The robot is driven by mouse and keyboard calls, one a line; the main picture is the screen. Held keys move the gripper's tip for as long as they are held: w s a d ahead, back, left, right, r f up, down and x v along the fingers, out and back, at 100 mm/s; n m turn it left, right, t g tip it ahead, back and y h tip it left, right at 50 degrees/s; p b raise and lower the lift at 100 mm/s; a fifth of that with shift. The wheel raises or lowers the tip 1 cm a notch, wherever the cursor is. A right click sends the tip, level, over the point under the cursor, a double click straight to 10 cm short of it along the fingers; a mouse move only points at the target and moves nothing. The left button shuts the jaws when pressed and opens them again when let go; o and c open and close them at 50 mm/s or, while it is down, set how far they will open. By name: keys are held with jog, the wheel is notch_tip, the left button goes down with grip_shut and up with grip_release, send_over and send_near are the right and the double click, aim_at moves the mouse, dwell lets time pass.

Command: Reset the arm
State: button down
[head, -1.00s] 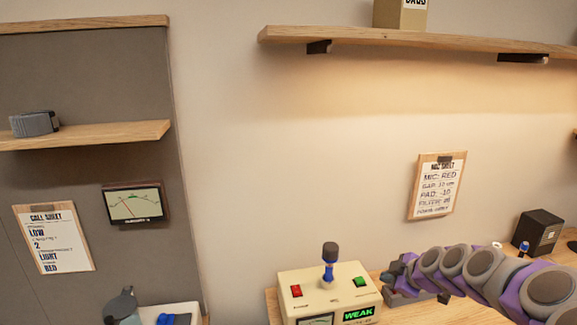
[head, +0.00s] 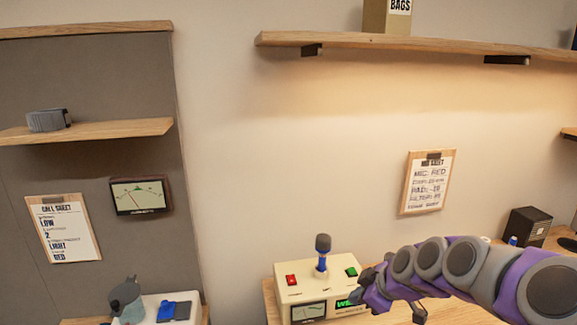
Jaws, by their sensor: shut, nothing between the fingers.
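My arm reaches in from the lower right in the head view, in grey and purple links. My gripper (head: 364,292) is at its left end, shut and empty. It is in front of the right side of a cream box (head: 300,270) with a meter, a red button (head: 291,280), a green button (head: 352,272) and a lit green display (head: 345,303). The arm hides part of that display. A small blue and dark microphone-like piece (head: 322,252) stands upright on top of the box. I cannot tell whether the gripper touches the box.
The box stands on a wooden bench (head: 272,300). A black box (head: 527,227) is behind the arm at right. A wooden shelf (head: 400,41) runs above. A grey figure (head: 126,300) and a blue item (head: 174,311) are at lower left.

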jog(key=s+a+m+g+h, duration=0.1)
jog(key=s+a+m+g, duration=0.15)
jog(key=s, duration=0.55)
jog(key=s+a+m+g, duration=0.1)
jog(key=s+a, duration=0.3)
jog(key=s, duration=0.4)
jog(key=s+d+f+m+g+h, duration=0.1)
jog(key=s+m, duration=0.3)
jog(key=s, duration=0.6)
jog(key=s+d+f+m+g+h, duration=0.1)
jog(key=s+d+m+g+h, duration=0.1)
jog(key=s, duration=0.8)
jog(key=m+g, duration=0.1)
jog(key=m, duration=0.1)
jog(key=shift+s+d+m+h, duration=0.3)
jog(key=shift+s+d+m, duration=0.05)
jog(key=shift+s+d, duration=0.05)
